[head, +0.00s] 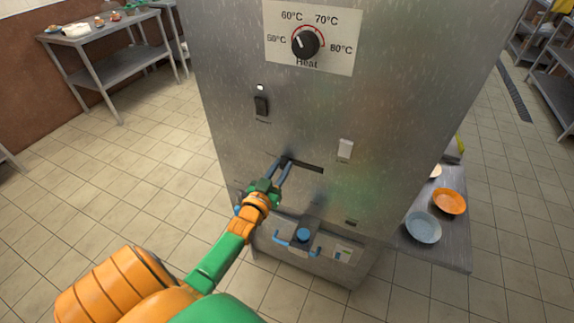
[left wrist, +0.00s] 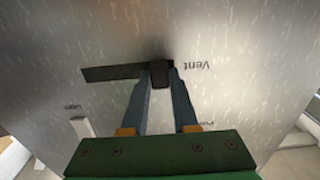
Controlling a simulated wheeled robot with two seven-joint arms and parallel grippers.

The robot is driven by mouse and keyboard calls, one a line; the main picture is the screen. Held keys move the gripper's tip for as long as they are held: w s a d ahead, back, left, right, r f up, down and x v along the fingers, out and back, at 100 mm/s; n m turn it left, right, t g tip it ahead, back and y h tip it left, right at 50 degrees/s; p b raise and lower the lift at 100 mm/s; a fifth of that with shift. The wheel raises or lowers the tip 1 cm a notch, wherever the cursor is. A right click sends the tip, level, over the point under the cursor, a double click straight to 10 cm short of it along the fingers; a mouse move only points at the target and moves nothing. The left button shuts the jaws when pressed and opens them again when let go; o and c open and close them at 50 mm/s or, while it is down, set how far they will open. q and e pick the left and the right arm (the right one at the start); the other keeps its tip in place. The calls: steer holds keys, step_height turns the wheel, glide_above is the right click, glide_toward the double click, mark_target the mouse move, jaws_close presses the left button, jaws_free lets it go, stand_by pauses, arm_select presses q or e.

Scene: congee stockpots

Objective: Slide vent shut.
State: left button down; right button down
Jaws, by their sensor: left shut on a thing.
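The vent control is a dark horizontal slot (head: 308,167) in the front of a tall steel cabinet (head: 400,110). In the left wrist view the slot (left wrist: 112,73) has a dark slider knob (left wrist: 160,76) at its right end, beside the upside-down word "Vent". My left gripper (head: 285,163) has its two blue fingers on either side of this knob, shut on it. In the head view that is the slot's left end, and the rest of the slot is bare to the right. The fingers partly hide the knob. My right gripper is not in view.
A heat dial (head: 305,42) is above, with a dark rocker switch (head: 261,105) below it and a pale switch (head: 345,149) right of the slot. A blue-handled fitting (head: 303,235) is below. A side shelf (head: 450,244) holds bowls at right. Open tiled floor lies left.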

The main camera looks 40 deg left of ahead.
arm_select(q)
steer(key=shift+a, duration=0.1)
steer(key=c, duration=1)
jaws_free()
steer(key=o, duration=0.3)
steer(key=shift+a, duration=0.1)
steer(key=shift+s+a, duration=0.1)
steer(key=shift+a, duration=0.05)
steer(key=shift+s+d, duration=0.2)
steer(key=v, duration=0.6)
steer(key=shift+s, duration=0.35)
steer(key=shift+a, duration=0.1)
